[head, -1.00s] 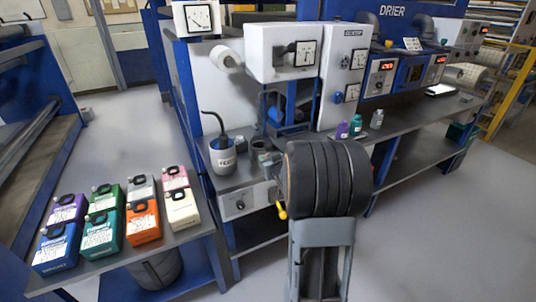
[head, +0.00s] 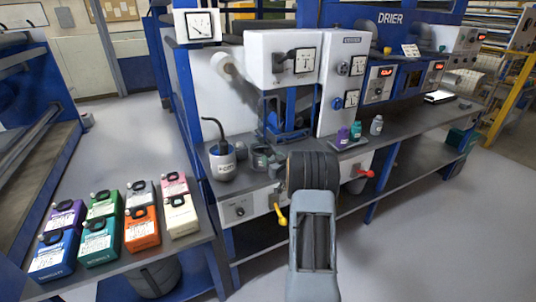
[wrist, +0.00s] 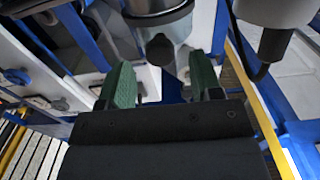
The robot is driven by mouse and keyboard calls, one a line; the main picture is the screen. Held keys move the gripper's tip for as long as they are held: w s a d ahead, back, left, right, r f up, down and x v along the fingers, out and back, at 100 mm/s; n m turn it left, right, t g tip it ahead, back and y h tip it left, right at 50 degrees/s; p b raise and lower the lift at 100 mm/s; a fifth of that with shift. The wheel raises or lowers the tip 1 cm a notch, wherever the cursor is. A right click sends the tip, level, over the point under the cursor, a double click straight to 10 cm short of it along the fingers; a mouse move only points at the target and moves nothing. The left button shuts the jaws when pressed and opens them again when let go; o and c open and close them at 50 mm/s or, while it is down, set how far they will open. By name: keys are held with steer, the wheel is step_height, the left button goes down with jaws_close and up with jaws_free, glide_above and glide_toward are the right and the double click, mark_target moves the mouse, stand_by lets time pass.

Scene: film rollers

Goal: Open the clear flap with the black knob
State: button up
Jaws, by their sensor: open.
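In the wrist view a round black knob (wrist: 160,48) shows at the upper middle, in front of a pale, see-through-looking surface (wrist: 178,55) that seems to be the clear flap. The flap's edges are hard to make out, and I cannot tell how far it stands open. My gripper (wrist: 161,80) is open, its two green fingers spread to either side below the knob. Nothing is between the fingers, and the knob appears beyond their tips. In the head view my own arm hides the gripper, and I cannot make out the flap or knob there.
A metal-rimmed cylinder (wrist: 157,14) is just above the knob in the wrist view. In the head view, a yellow handle (head: 281,216) and a red handle (head: 366,174) stick out beside my arm. Small bottles (head: 355,131) and a labelled pot (head: 222,164) stand on the bench.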

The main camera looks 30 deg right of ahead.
mark_target(269, 155)
steer(key=shift+w+d, duration=0.15)
steer(key=shift+w, duration=0.85)
steer(key=shift+w+d, duration=0.1)
steer(key=shift+w, duration=0.85)
jaws_close()
